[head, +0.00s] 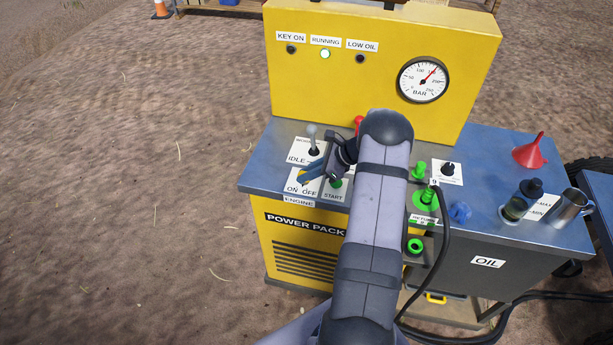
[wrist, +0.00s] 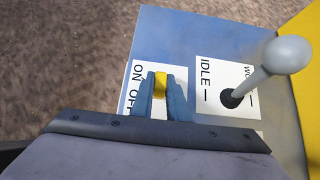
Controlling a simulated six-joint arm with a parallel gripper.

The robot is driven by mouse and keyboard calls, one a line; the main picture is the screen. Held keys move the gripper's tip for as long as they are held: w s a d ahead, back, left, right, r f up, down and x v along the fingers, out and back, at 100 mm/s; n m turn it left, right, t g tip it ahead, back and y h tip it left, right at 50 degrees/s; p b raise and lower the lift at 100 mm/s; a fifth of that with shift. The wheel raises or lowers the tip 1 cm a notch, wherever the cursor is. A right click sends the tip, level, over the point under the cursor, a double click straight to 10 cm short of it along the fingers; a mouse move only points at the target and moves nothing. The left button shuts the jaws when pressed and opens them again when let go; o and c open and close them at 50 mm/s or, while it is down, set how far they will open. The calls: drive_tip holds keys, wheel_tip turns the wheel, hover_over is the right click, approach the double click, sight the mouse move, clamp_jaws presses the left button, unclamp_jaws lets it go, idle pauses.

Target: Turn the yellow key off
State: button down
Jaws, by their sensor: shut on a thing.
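The yellow key (wrist: 160,85) stands on the white ON/OFF plate (wrist: 135,75) of the engine panel. My gripper (head: 307,177) reaches down over this plate in the head view. Its blue fingers are closed on both sides of the key, as the wrist view shows. The key's lower part is hidden by the fingers, and in the head view I cannot make it out. Whether it points to ON or OFF cannot be told. On the yellow panel, the KEY ON lamp (head: 291,49) is dark and the RUNNING lamp (head: 325,54) is lit.
The grey-knobbed IDLE lever (wrist: 287,55) stands just right of my fingers. The green START button (head: 336,184) is close beside my gripper. Green fittings (head: 427,195), a red funnel (head: 530,152) and a metal jug (head: 570,208) are farther right. Open ground lies left.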

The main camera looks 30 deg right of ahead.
drive_tip(key=n+g+b, duration=0.1)
drive_tip(key=n+y+b, duration=0.1)
drive_tip(key=n+b, duration=0.1)
drive_tip(key=shift+w+d+f+g, duration=0.1)
drive_tip(key=shift+f+g, duration=0.2)
drive_tip(key=shift+g, duration=0.1)
drive_tip(key=shift+r+n+g+y+b, duration=0.1)
drive_tip(key=shift+n+g+y+b, duration=0.45)
drive_tip(key=shift+n+b, duration=0.45)
drive_tip(key=shift+n+g+b, duration=0.3)
drive_tip(key=shift+g+b, duration=0.15)
drive_tip(key=shift+b, duration=0.25)
drive_tip(key=shift+r+n+b, duration=0.2)
drive_tip(key=shift+n+b, duration=0.1)
drive_tip(key=shift+b, duration=0.1)
drive_tip(key=c, duration=1.7)
unclamp_jaws()
wheel_tip(320, 180, up, 10)
